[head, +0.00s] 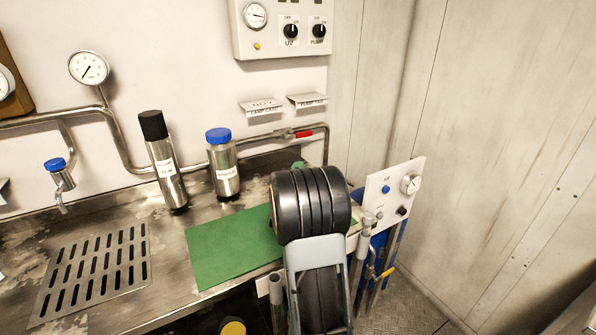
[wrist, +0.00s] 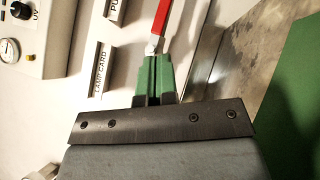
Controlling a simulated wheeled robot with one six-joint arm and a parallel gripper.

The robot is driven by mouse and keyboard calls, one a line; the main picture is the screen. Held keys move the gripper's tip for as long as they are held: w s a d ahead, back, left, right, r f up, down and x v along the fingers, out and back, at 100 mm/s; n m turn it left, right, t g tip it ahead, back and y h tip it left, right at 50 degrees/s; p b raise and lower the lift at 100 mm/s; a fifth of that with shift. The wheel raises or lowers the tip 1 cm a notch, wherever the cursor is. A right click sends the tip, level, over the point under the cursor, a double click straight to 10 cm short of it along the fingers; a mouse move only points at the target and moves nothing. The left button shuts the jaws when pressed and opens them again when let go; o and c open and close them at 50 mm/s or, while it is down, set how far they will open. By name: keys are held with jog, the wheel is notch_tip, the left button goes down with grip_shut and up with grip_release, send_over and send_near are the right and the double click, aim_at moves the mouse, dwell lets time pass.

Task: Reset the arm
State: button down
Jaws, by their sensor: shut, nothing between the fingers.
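My arm rises at the middle right of the head view, and its dark ribbed joint hides most of my gripper. In the wrist view my gripper (wrist: 156,68) shows as two green fingers, shut together with nothing between them. Their tips point toward the wall, close in the picture to the metal end of a red-handled valve lever (wrist: 161,16). I cannot tell whether they touch it. The same red lever (head: 300,134) sits on the wall pipe in the head view.
A black-capped cylinder (head: 165,165) and a blue-capped bottle (head: 224,168) stand on the steel counter left of my arm. A green mat (head: 225,247) lies beside it. A control box (head: 283,28) and label cards (head: 262,107) are on the wall. A gauge panel (head: 393,194) stands at right.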

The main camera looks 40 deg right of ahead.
jog(key=shift+s+a, duration=0.15)
jog(key=shift+a, duration=0.1)
dwell(0.5)
jog(key=a+r+m+y+p, duration=0.25)
jog(key=a+y, duration=0.45)
jog(key=a, duration=0.4)
jog(key=a+r+m+y+p, duration=0.15)
jog(key=a+y+p, duration=0.25)
jog(key=a+y, duration=0.5)
jog(key=s+a+m+g+p, duration=0.2)
jog(key=s+a, duration=0.4)
jog(key=s, duration=0.3)
jog(key=s+a+r+m+g+y+p, duration=0.1)
jog(key=s+a+m+g, duration=0.3)
jog(key=s, duration=0.5)
jog(key=a+g+p, duration=0.1)
jog(key=a+g, duration=0.1)
jog(key=a, duration=0.1)
jog(key=shift+s+a+y+p, duration=0.25)
jog(key=shift+s+y+p, duration=0.05)
jog(key=shift+p, duration=0.05)
jog(key=shift+d, duration=0.1)
